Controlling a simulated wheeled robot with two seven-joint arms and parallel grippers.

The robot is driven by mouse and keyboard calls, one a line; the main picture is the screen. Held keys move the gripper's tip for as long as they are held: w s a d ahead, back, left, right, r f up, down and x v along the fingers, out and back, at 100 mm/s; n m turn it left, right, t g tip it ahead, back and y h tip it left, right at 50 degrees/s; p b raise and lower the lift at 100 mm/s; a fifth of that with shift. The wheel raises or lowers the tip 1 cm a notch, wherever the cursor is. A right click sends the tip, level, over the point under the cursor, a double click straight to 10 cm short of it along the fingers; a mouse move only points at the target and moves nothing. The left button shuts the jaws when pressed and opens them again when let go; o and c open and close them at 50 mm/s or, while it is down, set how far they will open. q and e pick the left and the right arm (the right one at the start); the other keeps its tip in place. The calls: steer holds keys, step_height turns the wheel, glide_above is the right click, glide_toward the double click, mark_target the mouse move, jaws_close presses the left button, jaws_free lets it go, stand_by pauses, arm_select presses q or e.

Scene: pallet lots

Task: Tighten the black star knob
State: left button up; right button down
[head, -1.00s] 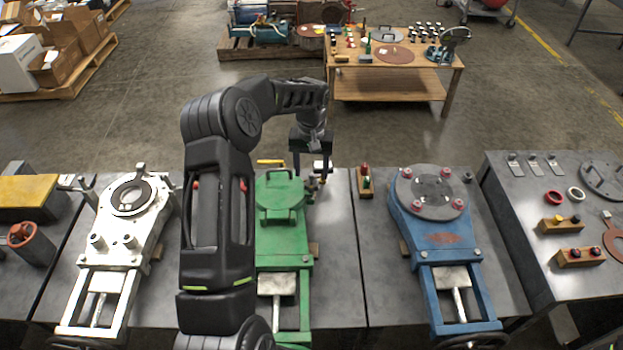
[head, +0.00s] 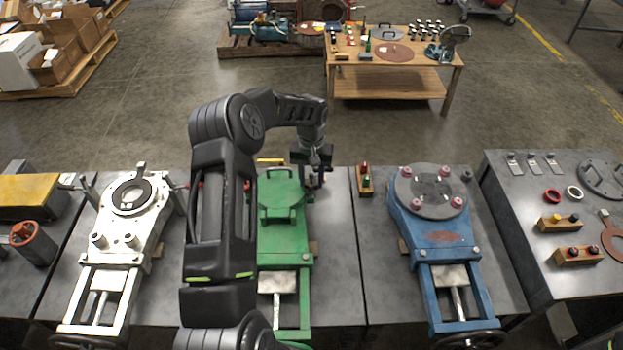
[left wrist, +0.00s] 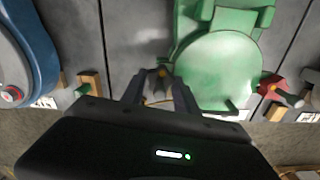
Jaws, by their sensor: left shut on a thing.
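The green machine (head: 285,238) with a round lid stands on the middle bench. My left gripper (head: 314,184) is down at its far right edge. In the left wrist view, the left gripper's fingers (left wrist: 161,76) close around a small dark part, the black star knob (left wrist: 161,72), beside the green lid (left wrist: 222,68). The fingers hide most of the knob, and its lobes are hard to make out. In the head view the gripper also covers it. My right gripper is not in view.
A white machine (head: 125,225) stands to the left and a blue machine (head: 438,235) to the right. A small wooden block with red and green pieces (head: 364,181) lies right of the gripper. Bare bench top (head: 335,260) lies right of the green machine.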

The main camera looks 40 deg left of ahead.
arm_select(q)
jaws_close()
steer(key=shift+f+m+b, duration=0.2)
steer(key=shift+m+b, duration=0.5)
steer(key=shift+b, duration=0.15)
steer(key=shift+m+b, duration=0.4)
steer(key=shift+m, duration=0.2)
steer(key=shift+r+m+b, duration=0.15)
steer(key=shift+m+b, duration=0.15)
steer(key=shift+m, duration=0.5)
steer(key=shift+r, duration=0.1)
steer(key=o, duration=0.7)
jaws_free()
steer(key=shift+c, duration=0.2)
